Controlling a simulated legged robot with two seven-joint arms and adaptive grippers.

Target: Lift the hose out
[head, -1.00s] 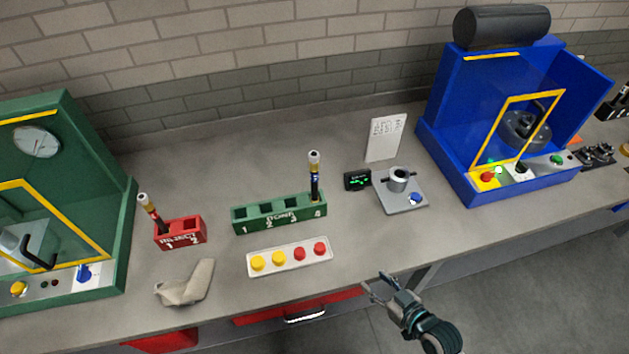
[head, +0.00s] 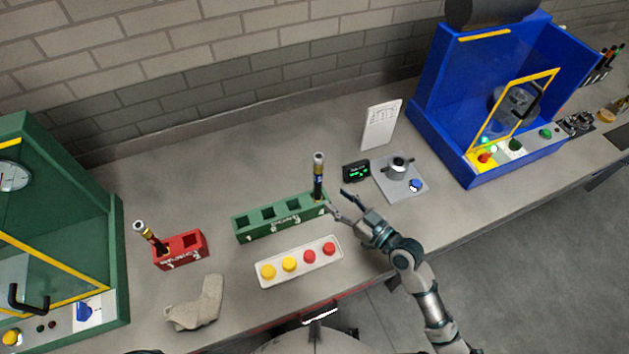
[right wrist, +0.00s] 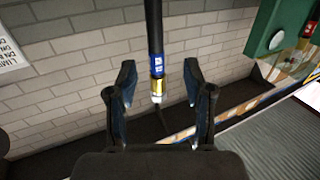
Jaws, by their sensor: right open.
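A dark hose with a gold and blue fitting and a pale tip (head: 318,178) stands upright in the right end slot of the green rack (head: 262,232). A second, similar hose (head: 150,236) leans in the left slot of the red rack (head: 192,257). My right gripper (head: 338,202) is open just right of the upright hose, low by the rack's right end. In the right wrist view, the hose (right wrist: 154,35) runs between the two spread fingers (right wrist: 158,75), with a gap on each side. My left gripper is not in view.
A white tray with yellow and red buttons (head: 298,277) lies in front of the green rack. A small display (head: 356,171) and a grey fixture (head: 402,190) stand to the right. A grey cloth-like piece (head: 196,304) lies left. Green and blue machines flank the bench.

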